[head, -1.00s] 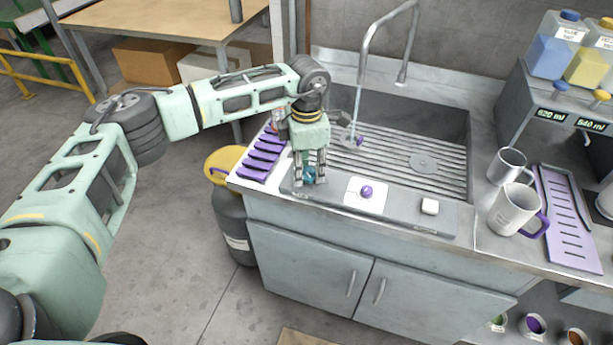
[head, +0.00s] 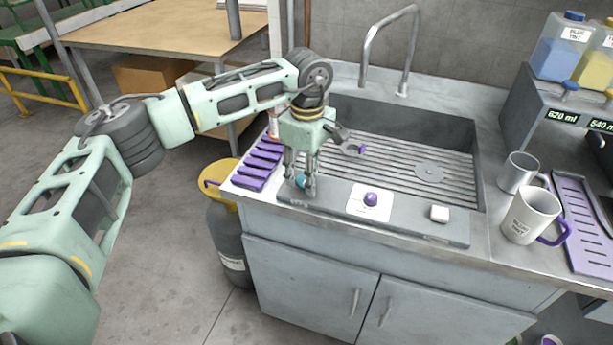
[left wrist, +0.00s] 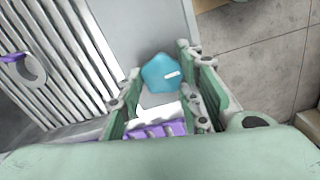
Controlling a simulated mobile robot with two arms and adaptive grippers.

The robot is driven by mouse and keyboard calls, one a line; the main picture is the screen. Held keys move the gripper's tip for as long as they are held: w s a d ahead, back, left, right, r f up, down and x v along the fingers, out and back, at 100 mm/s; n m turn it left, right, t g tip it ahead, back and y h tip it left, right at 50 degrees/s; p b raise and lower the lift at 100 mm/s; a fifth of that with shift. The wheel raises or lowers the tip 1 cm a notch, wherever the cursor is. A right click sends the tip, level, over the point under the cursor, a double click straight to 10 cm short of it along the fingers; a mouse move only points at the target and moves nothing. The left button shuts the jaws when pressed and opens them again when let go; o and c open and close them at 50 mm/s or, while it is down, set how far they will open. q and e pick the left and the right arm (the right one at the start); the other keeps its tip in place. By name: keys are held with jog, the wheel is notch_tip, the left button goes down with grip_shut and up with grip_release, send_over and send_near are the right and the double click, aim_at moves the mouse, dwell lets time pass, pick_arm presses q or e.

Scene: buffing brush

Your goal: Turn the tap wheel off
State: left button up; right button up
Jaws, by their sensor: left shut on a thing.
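The tap wheel (head: 300,181) is a small teal knob at the left end of the grey panel along the sink's front edge. My left gripper (head: 301,188) points down over it and is shut on it, with fingers on both sides. In the left wrist view the teal wheel (left wrist: 162,73), with a white mark pointing right, shows between the fingers (left wrist: 163,98). The tap spout (head: 388,50) arches over the back of the sink, and no water stream shows below it. My right gripper is not in view.
A purple rack (head: 258,163) lies left of the gripper. A purple knob (head: 371,199) and a white button (head: 439,213) sit on the panel to the right. A grey piece with a purple tip (head: 362,149) is over the sink. Mugs (head: 530,215) stand at right.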

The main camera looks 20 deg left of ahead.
pick_arm(q)
jog(key=shift+w+r+m, duration=0.3)
jog(key=shift+r, duration=0.05)
jog(key=o, duration=0.9)
jog(key=shift+c, duration=0.2)
jog(key=shift+o, duration=0.8)
jog(key=shift+f, duration=0.25)
jog(key=shift+r, duration=0.15)
notch_tip(320, 180, up, 12)
jog(key=shift+f, duration=0.2)
